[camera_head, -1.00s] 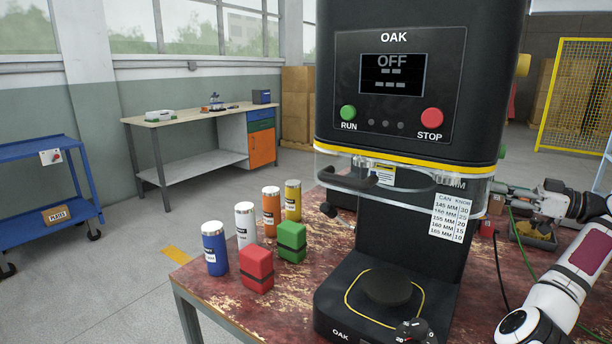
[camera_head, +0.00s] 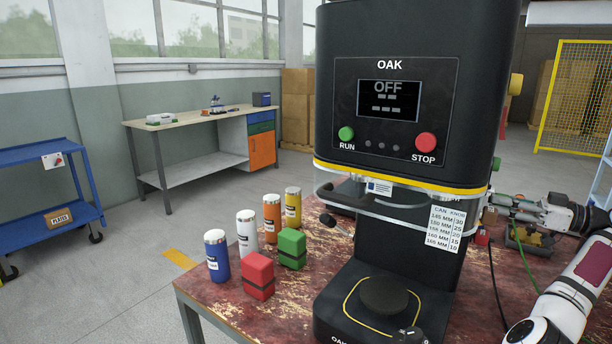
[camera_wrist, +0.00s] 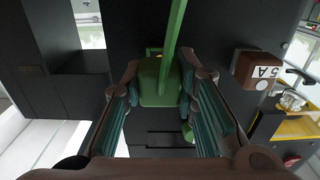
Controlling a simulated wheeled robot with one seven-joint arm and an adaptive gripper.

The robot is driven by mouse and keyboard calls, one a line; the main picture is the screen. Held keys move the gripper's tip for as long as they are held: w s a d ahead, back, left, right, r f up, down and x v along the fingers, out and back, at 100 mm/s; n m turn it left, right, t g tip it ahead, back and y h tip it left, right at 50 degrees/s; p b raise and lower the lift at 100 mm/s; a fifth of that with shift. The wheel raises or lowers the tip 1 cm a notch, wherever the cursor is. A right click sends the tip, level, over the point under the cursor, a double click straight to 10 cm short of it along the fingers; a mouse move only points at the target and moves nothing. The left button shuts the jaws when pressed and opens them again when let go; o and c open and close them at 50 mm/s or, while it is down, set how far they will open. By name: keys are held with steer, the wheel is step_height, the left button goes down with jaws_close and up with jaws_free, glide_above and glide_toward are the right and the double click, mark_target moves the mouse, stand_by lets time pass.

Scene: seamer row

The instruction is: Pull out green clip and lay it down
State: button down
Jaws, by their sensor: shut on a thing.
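My gripper (camera_wrist: 160,92) is shut on the green clip (camera_wrist: 158,68) in the wrist view. The clip is a green block between the two finger pads, with a long green strip or cord running up from it. The dark face behind the clip is close, and I cannot tell whether the clip still touches it. In the head view my gripper (camera_head: 492,207) is at the right side of the black OAK machine (camera_head: 405,110). The clip cannot be made out there.
Colored cans, a red block (camera_head: 258,276) and a green block (camera_head: 292,248) stand on the worn red table (camera_head: 220,300). A grey tray (camera_head: 530,240) and cables lie near my arm.

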steer(key=shift+p+v, duration=1)
steer(key=shift+p, duration=0.95)
steer(key=shift+p+v, duration=0.95)
steer(key=shift+p, duration=0.1)
steer(key=b+x, duration=0.2)
steer(key=b, duration=0.1)
steer(key=shift+w+a, duration=0.15)
steer(key=shift+p, duration=0.3)
